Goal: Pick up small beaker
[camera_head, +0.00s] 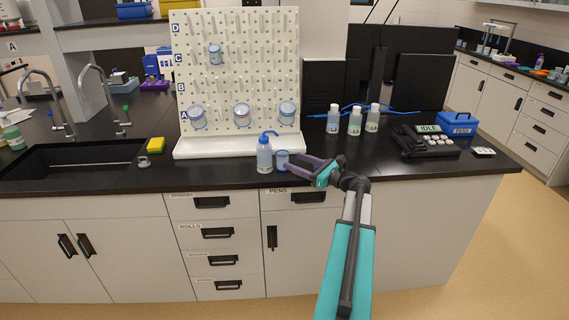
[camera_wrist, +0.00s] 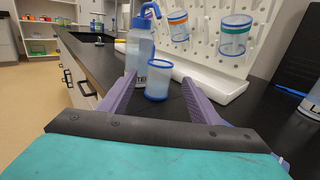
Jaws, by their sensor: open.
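A small clear beaker with a blue rim (camera_head: 282,160) stands upright on the black counter, just right of the wash bottle. In the wrist view the beaker (camera_wrist: 158,84) shows between the tips of my two purple fingers, with a gap on each side. My gripper (camera_head: 296,161) is open and low over the counter, reaching in from the right. It holds nothing. I cannot tell exactly how far the fingertips reach past the beaker's sides.
A wash bottle with a blue spout (camera_head: 264,156) stands close beside the beaker; it also shows in the wrist view (camera_wrist: 139,48). A white pegboard (camera_head: 240,60) with hanging beakers stands behind on a white tray (camera_head: 238,146). Capped bottles (camera_head: 355,122) stand to the right. The sink is at left.

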